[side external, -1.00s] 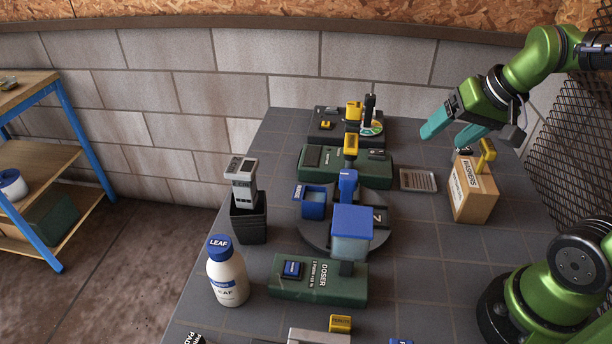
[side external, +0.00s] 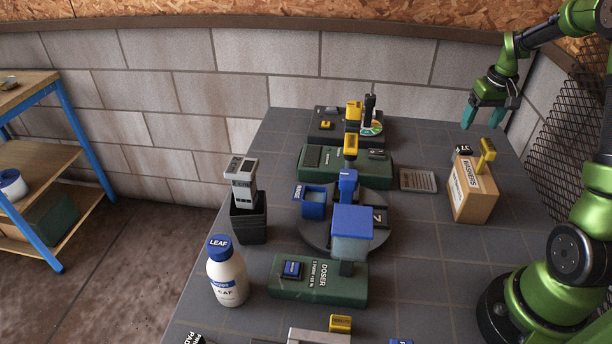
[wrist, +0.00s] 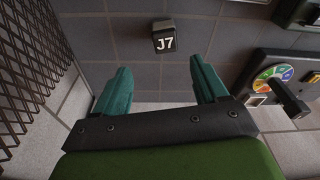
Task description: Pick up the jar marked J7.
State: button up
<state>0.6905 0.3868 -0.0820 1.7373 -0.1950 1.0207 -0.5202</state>
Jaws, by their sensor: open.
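The jar marked J7 (wrist: 164,38) shows in the wrist view as a small dark jar with a black lid and white lettering, beyond the fingertips and near the middle. In the side external view a small black jar (side external: 463,151) stands behind the washers box, partly hidden by it. My gripper (side external: 483,119) hangs above the back right of the table with its teal fingers pointing down. In the wrist view the two fingers (wrist: 158,78) are apart with nothing between them. The jar is clear of both fingers.
The washers box (side external: 472,190) with a yellow handle stands close in front of the jar. A metal grid tray (side external: 418,180) lies to the left. A dial device (side external: 371,127) stands at the back. A mesh panel (side external: 570,145) borders the right side.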

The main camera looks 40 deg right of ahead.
aim_at(465, 148)
jog(key=f, duration=0.4)
jog(key=w+f, duration=0.1)
jog(key=f, duration=0.1)
jog(key=shift+d+f, duration=0.2)
jog(key=shift+f, duration=0.1)
jog(key=f, duration=0.4)
jog(key=shift+w+a+f, duration=0.1)
jog(key=shift+w+a, duration=0.15)
jog(key=shift+w, duration=0.05)
jog(key=shift+w+f, duration=0.1)
jog(key=shift+f, duration=0.45)
jog(key=shift+d, duration=0.1)
jog(key=c, duration=1.1)
